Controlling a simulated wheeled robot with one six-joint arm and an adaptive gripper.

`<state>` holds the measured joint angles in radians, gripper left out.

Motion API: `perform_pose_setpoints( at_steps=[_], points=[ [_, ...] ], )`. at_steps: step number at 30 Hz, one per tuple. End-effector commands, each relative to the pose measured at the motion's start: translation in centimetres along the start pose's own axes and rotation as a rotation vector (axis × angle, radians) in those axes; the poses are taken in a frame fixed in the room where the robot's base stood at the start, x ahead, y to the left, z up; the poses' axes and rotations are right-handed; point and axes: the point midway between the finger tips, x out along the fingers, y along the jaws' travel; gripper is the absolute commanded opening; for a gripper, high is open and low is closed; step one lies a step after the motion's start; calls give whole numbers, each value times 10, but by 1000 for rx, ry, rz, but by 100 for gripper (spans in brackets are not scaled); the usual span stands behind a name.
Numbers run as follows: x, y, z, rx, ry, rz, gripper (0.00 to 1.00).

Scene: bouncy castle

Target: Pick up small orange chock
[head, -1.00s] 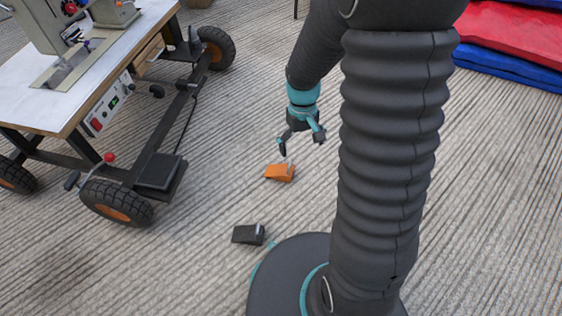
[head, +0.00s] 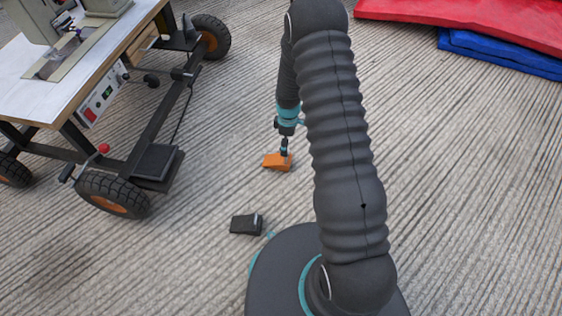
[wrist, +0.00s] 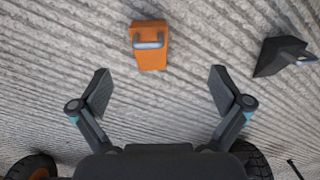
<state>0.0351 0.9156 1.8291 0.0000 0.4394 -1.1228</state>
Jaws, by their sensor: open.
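The small orange chock (head: 275,162) lies on the ribbed grey floor in the head view, a wedge with a pale metal handle. In the wrist view the orange chock (wrist: 151,51) is upper centre, ahead of the fingertips and roughly in line with the gap between them. My gripper (wrist: 159,90) is open and empty, its two fingers spread wide. In the head view my gripper (head: 284,147) points down just above or behind the chock; whether it touches cannot be told there. My arm hides part of the gripper.
A black chock (head: 246,224) lies nearer my base; it also shows in the wrist view (wrist: 283,56). A wheeled workbench cart (head: 150,150) with a machine on top stands left. Red and blue mats (head: 480,30) lie back right. The floor around the orange chock is clear.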

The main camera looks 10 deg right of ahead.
Motion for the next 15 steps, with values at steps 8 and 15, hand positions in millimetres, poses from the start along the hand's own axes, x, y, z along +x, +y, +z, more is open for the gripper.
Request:
perform_pose_setpoints(
  at_steps=[8, 15],
  points=[
    [1, 9, -5, -188, 15, 41, 100],
    [37, 10, -5, -197, 13, 37, 100]
  ],
)
